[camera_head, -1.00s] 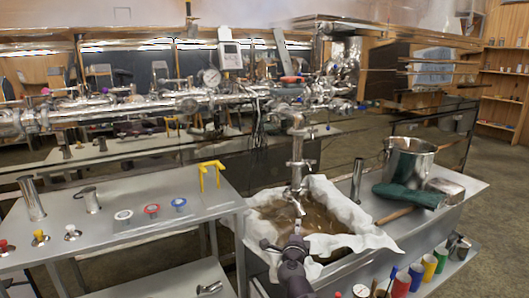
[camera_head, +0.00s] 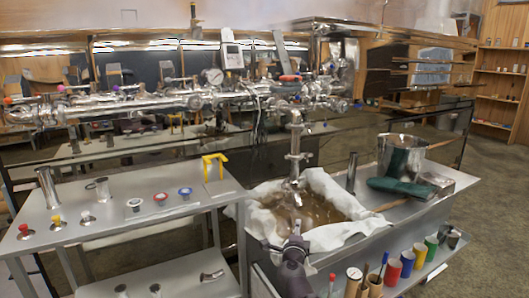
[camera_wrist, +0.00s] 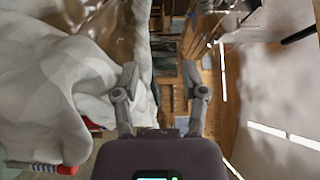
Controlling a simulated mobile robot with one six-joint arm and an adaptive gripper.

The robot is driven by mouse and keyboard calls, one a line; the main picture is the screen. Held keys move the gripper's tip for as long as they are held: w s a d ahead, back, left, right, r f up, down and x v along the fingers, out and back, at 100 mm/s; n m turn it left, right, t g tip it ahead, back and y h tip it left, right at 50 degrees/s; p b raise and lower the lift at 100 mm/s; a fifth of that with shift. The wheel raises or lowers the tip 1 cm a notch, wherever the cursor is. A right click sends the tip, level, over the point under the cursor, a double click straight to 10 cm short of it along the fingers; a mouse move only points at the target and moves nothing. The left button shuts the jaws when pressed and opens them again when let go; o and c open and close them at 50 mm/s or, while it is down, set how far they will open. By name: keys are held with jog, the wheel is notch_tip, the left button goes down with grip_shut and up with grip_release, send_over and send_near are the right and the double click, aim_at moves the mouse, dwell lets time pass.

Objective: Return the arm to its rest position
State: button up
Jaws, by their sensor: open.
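My gripper shows in the wrist view (camera_wrist: 163,88) with its two grey fingers spread apart and nothing between them. In the head view my gripper (camera_head: 296,228) is at the lower middle, in front of the cloth-lined basin (camera_head: 345,229). White cloth (camera_wrist: 50,90) fills the left side of the wrist view, beside the left finger. I cannot tell whether the finger touches it. The gripper's fingertips are small and hard to make out in the head view.
A steel tap (camera_head: 295,160) hangs over the basin. A metal table (camera_head: 130,226) with valves and a yellow bracket (camera_head: 213,165) stands left. A pot (camera_head: 400,157) and green mitt (camera_head: 400,188) sit right. Coloured cups (camera_head: 407,263) line the lower shelf.

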jog(key=s+a+f+n+g+y, duration=0.2)
jog(key=a+f+n+g+y, duration=0.2)
jog(key=a+n+y, duration=0.55)
jog(key=s+d+f+n+g, duration=0.3)
jog(key=s+f+n+g, duration=0.15)
jog(key=f+n, duration=0.35)
jog(key=s+d+f+n+g+h, duration=0.1)
jog(key=s+d+f+g+h, duration=0.2)
jog(key=s+d+g, duration=0.3)
jog(key=s+d+f+n+g+h, duration=0.2)
jog(key=s+d+f+g+h, duration=0.15)
jog(key=s+d, duration=0.3)
notch_tip(320, 180, up, 26)
jog(key=p, duration=2.6)
jog(key=shift+w+d+r+p, duration=0.2)
jog(key=shift+r+p, duration=0.05)
jog(key=shift+p, duration=0.1)
